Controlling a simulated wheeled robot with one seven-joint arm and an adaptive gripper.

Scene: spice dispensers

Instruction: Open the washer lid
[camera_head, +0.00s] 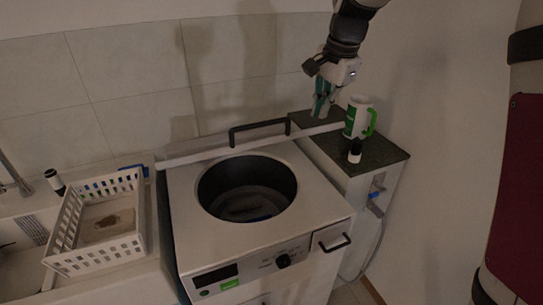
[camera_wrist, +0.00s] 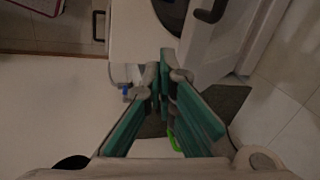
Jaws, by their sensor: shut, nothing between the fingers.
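The white washer (camera_head: 190,215) stands in the middle of the head view, with its round dark drum opening (camera_head: 247,190) uncovered. Its lid (camera_head: 205,151) is raised at the back, seen nearly edge-on, with a black handle (camera_head: 260,130) on top. In the wrist view the lid (camera_wrist: 215,45) and its handle (camera_wrist: 210,12) show at upper right. My gripper (camera_head: 319,108) is shut and empty, above the dark side counter, right of the lid and apart from the handle. Its fingers (camera_wrist: 163,72) show in the wrist view.
A white and green mug (camera_head: 355,118) and a small dark-capped bottle (camera_head: 355,152) stand on the dark counter (camera_head: 385,152), close to my gripper. A white basket (camera_head: 128,246) is left of the washer. The tiled wall (camera_head: 130,60) is behind.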

